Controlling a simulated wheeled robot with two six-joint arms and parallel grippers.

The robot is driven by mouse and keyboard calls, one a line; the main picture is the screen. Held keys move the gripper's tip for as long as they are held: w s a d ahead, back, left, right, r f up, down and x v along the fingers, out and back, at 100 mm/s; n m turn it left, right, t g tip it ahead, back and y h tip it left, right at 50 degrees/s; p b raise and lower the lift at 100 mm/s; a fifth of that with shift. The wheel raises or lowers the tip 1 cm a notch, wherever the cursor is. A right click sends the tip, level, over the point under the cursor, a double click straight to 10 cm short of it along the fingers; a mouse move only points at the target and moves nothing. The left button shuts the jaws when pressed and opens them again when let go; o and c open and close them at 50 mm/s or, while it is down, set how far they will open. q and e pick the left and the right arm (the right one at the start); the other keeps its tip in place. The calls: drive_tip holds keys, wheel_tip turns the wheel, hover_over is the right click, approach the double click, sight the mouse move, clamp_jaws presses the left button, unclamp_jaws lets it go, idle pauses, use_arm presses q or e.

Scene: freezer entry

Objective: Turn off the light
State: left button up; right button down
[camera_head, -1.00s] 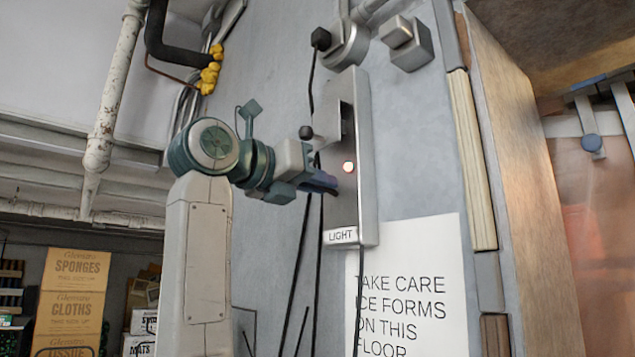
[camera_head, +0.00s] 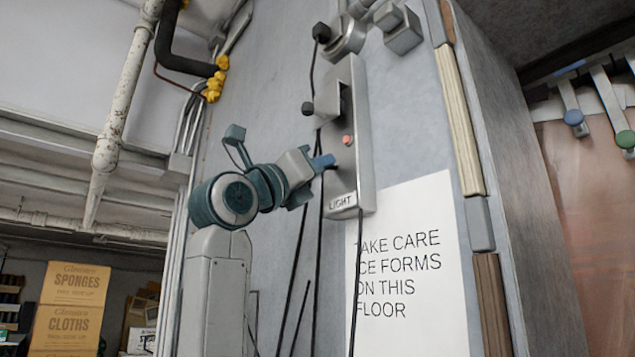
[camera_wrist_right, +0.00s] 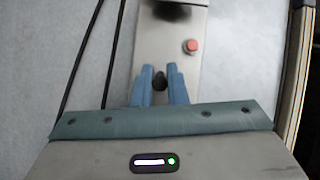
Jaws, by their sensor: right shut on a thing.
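The light's grey metal switch plate (camera_head: 366,150) is on the wall, marked LIGHT at its lower end. A small red indicator (camera_head: 347,140) on it looks dull, not glowing; it also shows in the right wrist view (camera_wrist_right: 191,46). My right gripper (camera_head: 325,162) is at the plate, below the indicator. In the right wrist view its two blue fingers (camera_wrist_right: 159,88) are shut on a dark knob (camera_wrist_right: 159,82). The fingers hide that knob in the head view. Another black knob (camera_head: 307,108) sticks out higher on the plate. My left gripper is not in view.
A second metal fitting (camera_head: 347,36) with a black knob sits above the plate. Black cables (camera_head: 318,250) hang beside it. A white sign (camera_head: 405,270) is below right. Pipes (camera_head: 125,100) and stacked boxes (camera_head: 70,305) are at left.

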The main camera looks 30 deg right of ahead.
drive_tip(key=shift+d+f+h+b, duration=0.1)
drive_tip(key=shift+f+h+b, duration=0.3)
drive_tip(key=shift+h+b, duration=0.5)
drive_tip(key=shift+t, duration=0.4)
drive_tip(key=c, duration=1.5)
unclamp_jaws()
drive_tip(key=shift+g, duration=0.3)
drive_tip(key=shift+o, duration=0.2)
drive_tip(key=b+v, duration=0.5)
drive_tip(key=v, duration=0.5)
drive_tip(key=shift+a+f, duration=0.25)
